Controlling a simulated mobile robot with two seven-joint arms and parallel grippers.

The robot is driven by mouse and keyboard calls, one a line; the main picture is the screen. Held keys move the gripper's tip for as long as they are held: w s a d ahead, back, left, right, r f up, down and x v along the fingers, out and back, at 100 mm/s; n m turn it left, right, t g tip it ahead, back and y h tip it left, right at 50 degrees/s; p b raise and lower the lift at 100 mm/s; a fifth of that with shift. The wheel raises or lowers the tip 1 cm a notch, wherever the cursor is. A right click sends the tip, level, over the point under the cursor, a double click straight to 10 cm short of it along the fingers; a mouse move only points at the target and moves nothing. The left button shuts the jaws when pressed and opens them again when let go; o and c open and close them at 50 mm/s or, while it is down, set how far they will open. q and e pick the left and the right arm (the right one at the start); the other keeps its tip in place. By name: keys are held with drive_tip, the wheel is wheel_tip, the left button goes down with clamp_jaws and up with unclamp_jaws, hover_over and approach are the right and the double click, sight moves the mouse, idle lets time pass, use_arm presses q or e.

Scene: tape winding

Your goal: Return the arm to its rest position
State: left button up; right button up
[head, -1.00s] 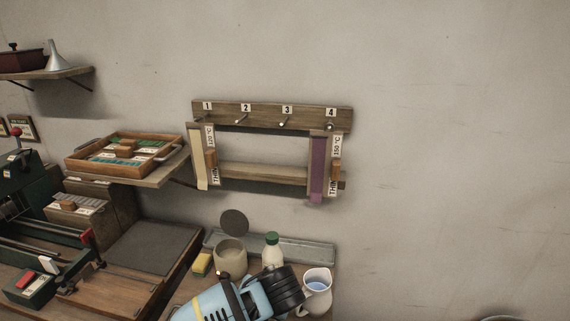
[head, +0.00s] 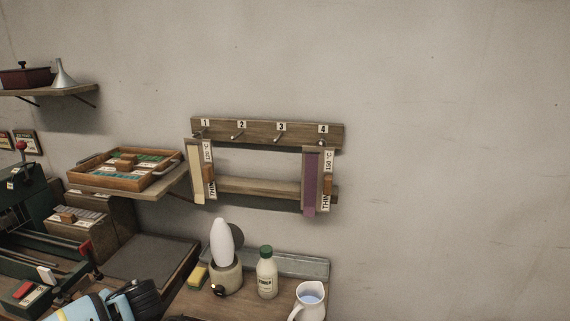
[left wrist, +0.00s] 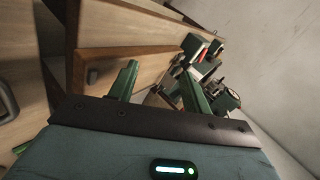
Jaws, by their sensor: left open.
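My left gripper (left wrist: 160,78) shows in the left wrist view with its two green fingers spread apart and nothing between them. Beyond the fingers are a wooden drawer-like front (left wrist: 120,62) and some green machinery (left wrist: 205,72). In the head view, part of my blue arm with a black joint (head: 140,299) shows at the bottom left; its gripper is outside that view. My right gripper is not in view.
A numbered wall rack (head: 265,131) holds a cream and a purple strip. Below stand a pot (head: 227,278) with a white elongated shape above it, a green-capped bottle (head: 267,280), a yellow sponge (head: 197,276) and a jug (head: 308,303). A wooden tray (head: 155,181) sits on a shelf.

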use_arm(q)
drive_tip(key=s+a+r+n+g+y, duration=0.1)
drive_tip(key=s+a+r, duration=0.1)
drive_tip(key=a, duration=0.5)
drive_tip(key=s+a+r+n+g+y, duration=0.1)
drive_tip(key=s+a, duration=0.2)
drive_tip(key=a, duration=0.3)
drive_tip(key=s+d+f+m+t+h, duration=0.2)
drive_tip(key=s+d+f+m+h, duration=0.25)
drive_tip(key=f, duration=0.35)
drive_tip(key=s+d+f+m+t+h, duration=0.3)
drive_tip(key=d+f, duration=0.2)
drive_tip(key=f, duration=0.4)
drive_tip(key=s+d+m+t+h, duration=0.3)
drive_tip(key=s+d+m+h, duration=0.35)
drive_tip(key=s, duration=0.65)
drive_tip(key=s+d+f+n, duration=0.1)
drive_tip(key=d+n, duration=0.3)
drive_tip(key=d, duration=0.6)
drive_tip(key=s+d+f+n+t, duration=0.1)
drive_tip(key=d+n, duration=0.4)
drive_tip(key=d, duration=0.5)
drive_tip(key=shift+s+d+f, duration=0.15)
drive_tip(key=shift+s+f, duration=0.2)
drive_tip(key=shift+s, duration=0.1)
